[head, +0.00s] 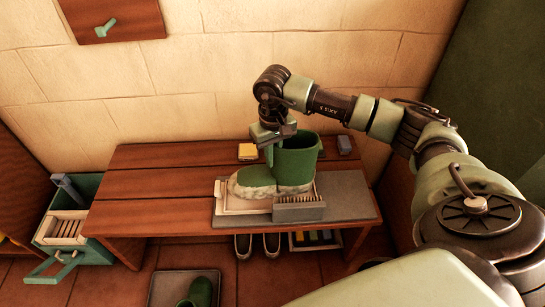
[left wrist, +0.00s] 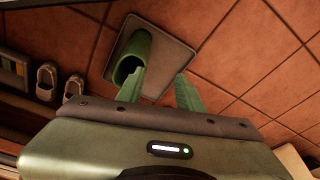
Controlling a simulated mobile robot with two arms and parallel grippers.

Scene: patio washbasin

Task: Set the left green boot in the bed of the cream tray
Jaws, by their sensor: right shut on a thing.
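A green boot (head: 297,158) with a pale, crusted lower edge stands upright on the bench, its toe to the left. It is over the cream tray (head: 228,206), whose left end and front edge show; whether the sole rests fully in the bed is hidden. My right gripper (head: 270,150) is shut on the boot at its shaft. A second green boot (head: 201,292) is on a grey floor tray (head: 160,290). In the left wrist view, a green boot (left wrist: 133,58) lies on a grey tray (left wrist: 172,55). My left gripper (left wrist: 158,88) is open and empty.
A brush (head: 299,210) stands at the cream tray's front right, on a grey mat (head: 350,196). A yellow sponge (head: 248,151) and a grey block (head: 344,145) are behind. Shoes (head: 243,246) are under the bench (head: 140,212). A green drawer unit (head: 85,225) stands left.

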